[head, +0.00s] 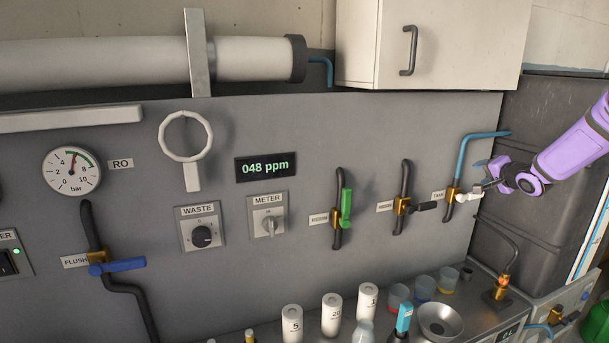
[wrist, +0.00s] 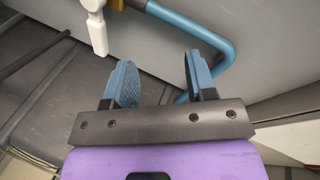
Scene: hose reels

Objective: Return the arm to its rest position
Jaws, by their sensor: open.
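My purple arm reaches in from the right in the head view. My gripper (head: 483,175) is beside the rightmost valve with the white handle (head: 466,196), at the right end of the grey panel. In the wrist view my gripper (wrist: 160,82) shows two blue fingers spread apart with nothing between them. The white handle (wrist: 95,30) hangs down beyond the fingers, at upper left. A blue pipe (wrist: 200,30) bends close past the right finger; whether they touch I cannot tell.
A dark tank (head: 545,130) stands behind my arm. A white cabinet (head: 440,40) hangs above the panel. The counter below holds several white bottles (head: 332,312), cups and a metal funnel (head: 440,320). A copper-coloured fitting (head: 500,290) stands at the counter's right end.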

